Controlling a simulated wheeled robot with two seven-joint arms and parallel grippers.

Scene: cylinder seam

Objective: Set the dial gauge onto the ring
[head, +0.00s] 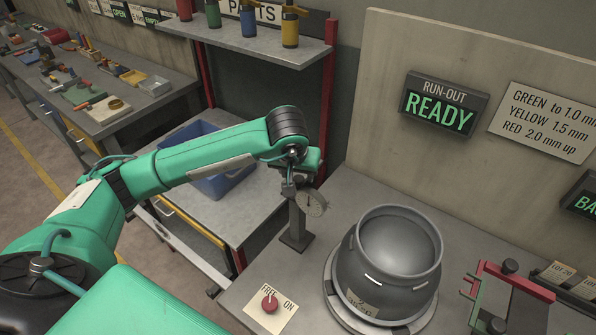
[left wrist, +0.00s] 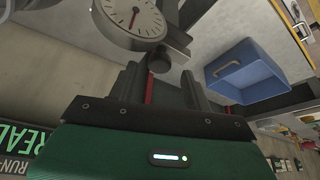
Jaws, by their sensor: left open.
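The dial gauge (head: 314,202) has a round white face and sits at a small dark stand (head: 297,236) on the grey bench. It also shows in the left wrist view (left wrist: 133,20), just beyond my fingers. My left gripper (head: 289,190) is at the top of the stand, beside the gauge's face. In the left wrist view its two fingers (left wrist: 160,76) are apart, with a dark round knob (left wrist: 160,61) in line with the gap; I cannot tell whether they touch it. The grey cylinder with its ring-shaped rim (head: 392,262) stands on a round base to the right. My right gripper is out of view.
A FREE/ON plate with a red knob (head: 269,304) lies in front of the stand. A red and green frame (head: 507,292) is right of the cylinder. A blue bin (head: 222,180) stands behind my left arm. The lit sign (head: 443,105) reads RUN-OUT READY.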

